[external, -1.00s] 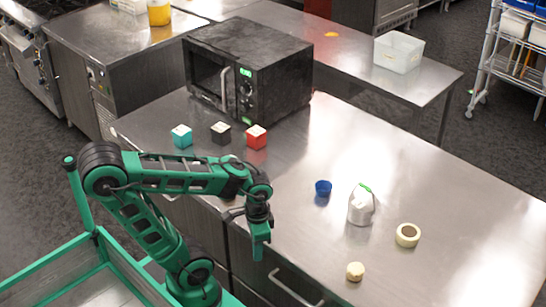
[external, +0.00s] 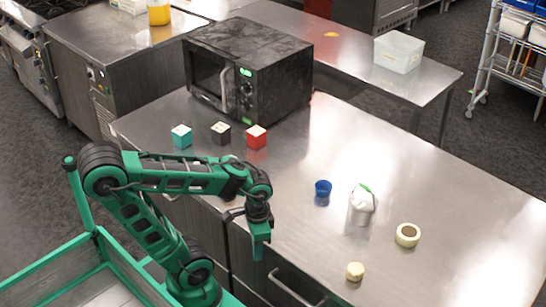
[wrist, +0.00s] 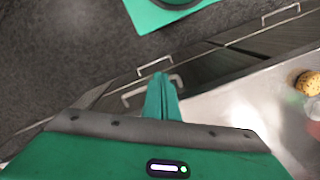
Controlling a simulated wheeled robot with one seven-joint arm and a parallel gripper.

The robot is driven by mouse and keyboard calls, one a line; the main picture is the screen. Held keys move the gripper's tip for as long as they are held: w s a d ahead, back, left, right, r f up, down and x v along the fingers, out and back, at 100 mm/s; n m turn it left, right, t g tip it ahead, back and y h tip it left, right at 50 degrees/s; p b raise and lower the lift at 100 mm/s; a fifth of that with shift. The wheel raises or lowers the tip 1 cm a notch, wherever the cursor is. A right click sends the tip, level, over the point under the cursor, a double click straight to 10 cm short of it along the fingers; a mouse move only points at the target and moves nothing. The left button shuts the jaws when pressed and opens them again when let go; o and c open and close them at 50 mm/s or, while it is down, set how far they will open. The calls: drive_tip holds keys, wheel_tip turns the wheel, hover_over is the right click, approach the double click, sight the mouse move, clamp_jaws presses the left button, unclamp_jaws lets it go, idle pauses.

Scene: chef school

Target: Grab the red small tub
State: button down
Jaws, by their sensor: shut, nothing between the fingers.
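The red small tub (external: 256,137) is a small red box with a whitish top. It stands on the steel counter (external: 300,170), in front of the microwave, at the right end of a row with a black box (external: 221,133) and a teal box (external: 181,136). My gripper (external: 260,253) points down near the counter's front edge, well in front of the red tub and apart from it. In the wrist view its green fingers (wrist: 161,95) are together with nothing between them.
A black microwave (external: 249,70) stands behind the boxes. To the right are a blue cup (external: 323,188), a whitish canister (external: 361,208), a tape-like ring (external: 408,235) and a small yellowish round piece (external: 355,271). Counter between the red tub and blue cup is clear.

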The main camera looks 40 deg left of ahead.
drive_tip(key=c, duration=2.5)
unclamp_jaws()
drive_tip(key=o, duration=1.4)
